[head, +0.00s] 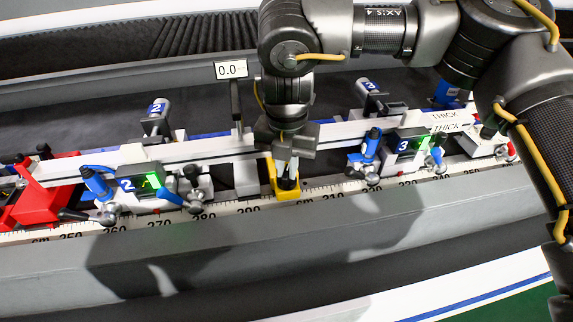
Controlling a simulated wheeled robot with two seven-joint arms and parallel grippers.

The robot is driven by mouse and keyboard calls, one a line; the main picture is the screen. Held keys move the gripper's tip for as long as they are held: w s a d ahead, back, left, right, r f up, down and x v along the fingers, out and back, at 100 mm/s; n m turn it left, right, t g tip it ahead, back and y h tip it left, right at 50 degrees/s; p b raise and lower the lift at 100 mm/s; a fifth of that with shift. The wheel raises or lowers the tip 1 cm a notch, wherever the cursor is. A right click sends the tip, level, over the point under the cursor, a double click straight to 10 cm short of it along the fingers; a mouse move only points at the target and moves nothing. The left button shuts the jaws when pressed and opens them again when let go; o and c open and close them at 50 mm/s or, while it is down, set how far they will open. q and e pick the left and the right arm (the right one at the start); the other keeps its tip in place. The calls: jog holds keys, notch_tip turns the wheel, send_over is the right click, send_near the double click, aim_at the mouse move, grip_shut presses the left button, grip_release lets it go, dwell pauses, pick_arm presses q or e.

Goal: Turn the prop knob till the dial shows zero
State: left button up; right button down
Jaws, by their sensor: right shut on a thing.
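The dial (230,70) is a small white display on a dark post and reads 0.0. My right gripper (287,180) points down at the middle of the rail, just right of the post. It is shut on the prop knob, a dark knob that is mostly hidden between the fingers. The yellow prop base (286,194) shows around the fingertips, at the front edge of the white profile (225,145). My left gripper is not in view.
Clamp unit 2 (130,184) with blue and grey handles stands left of my gripper, and clamp unit 3 (400,146) stands right. A red block (45,190) is at far left. A scale (330,189) runs along the front. The grey front ledge (240,250) is clear.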

aim_at(287, 171)
dwell(0.3)
jog(key=c, duration=1.4)
grip_release()
jog(key=shift+c, duration=0.2)
notch_tip(287, 171, up, 11)
jog(key=shift+f, duration=0.1)
